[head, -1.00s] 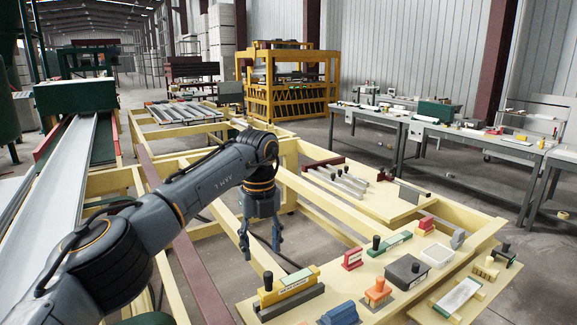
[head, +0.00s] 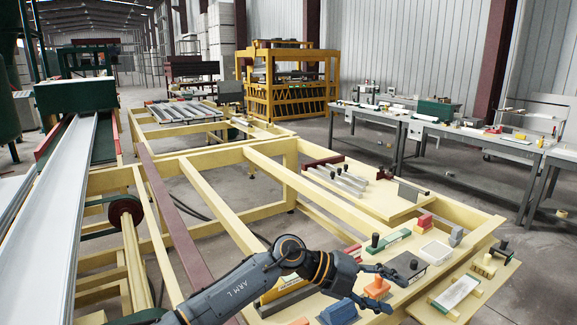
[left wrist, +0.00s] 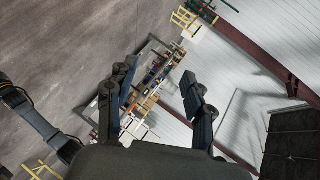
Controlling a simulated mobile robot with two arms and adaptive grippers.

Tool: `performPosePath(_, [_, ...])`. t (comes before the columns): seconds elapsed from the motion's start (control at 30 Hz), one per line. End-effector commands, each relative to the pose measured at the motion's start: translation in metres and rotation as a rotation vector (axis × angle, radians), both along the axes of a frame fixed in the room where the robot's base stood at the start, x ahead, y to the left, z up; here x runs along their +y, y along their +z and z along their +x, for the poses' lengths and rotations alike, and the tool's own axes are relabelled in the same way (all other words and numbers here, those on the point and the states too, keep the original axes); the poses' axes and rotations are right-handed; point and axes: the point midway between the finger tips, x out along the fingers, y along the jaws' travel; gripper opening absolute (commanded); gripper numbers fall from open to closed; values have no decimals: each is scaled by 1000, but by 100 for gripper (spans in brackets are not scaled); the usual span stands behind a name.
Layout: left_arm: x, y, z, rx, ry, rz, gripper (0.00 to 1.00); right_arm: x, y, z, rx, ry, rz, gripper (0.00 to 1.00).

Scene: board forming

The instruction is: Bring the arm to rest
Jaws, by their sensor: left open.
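My left arm reaches in from the bottom of the head view, and its gripper (head: 384,283) is low over the near yellow bench, pointing right. The jaws are open, close above or beside a black block with a knob (head: 406,265) and an orange block (head: 377,288); I cannot tell whether they touch. In the left wrist view the two fingers (left wrist: 155,105) stand apart with nothing between them but the distant hall. The right gripper is not in view.
The yellow frame bench (head: 240,210) carries several coloured blocks, a blue block (head: 339,312) and a white tray (head: 436,252). A grey worktable (head: 470,145) stands at the back right. A conveyor (head: 60,200) runs along the left. Open floor lies between bench and worktable.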

Motion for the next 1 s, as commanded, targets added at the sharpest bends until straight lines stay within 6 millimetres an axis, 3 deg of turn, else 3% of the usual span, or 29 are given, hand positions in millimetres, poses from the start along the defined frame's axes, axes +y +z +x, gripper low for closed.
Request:
performPosePath(0.07, [-15, 23, -12, 57, 89, -267, 52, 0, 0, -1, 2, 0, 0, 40])
performPosePath(0.17, [-5, 54, -6, 137, 270, -551, 52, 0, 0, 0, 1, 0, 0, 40])
performPosePath(0.27, [33, 68, 12, 240, 508, -774, 52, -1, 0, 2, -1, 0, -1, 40])
performPosePath(0.37, [90, 57, 32, 363, 788, -927, 52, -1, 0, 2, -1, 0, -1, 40])
performPosePath(0.53, [199, -12, 36, 597, 1276, -1004, 52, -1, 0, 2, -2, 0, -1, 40])
performPosePath(0.67, [266, -79, 7, 772, 1592, -936, 52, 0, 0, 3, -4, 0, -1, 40])
performPosePath(0.8, [323, -148, -52, 965, 1879, -773, 52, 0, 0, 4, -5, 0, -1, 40])
performPosePath(0.9, [351, -184, -103, 1089, 2028, -625, 52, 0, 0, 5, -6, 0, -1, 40])
performPosePath(1.0, [368, -206, -147, 1184, 2122, -490, 52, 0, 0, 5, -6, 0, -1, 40])
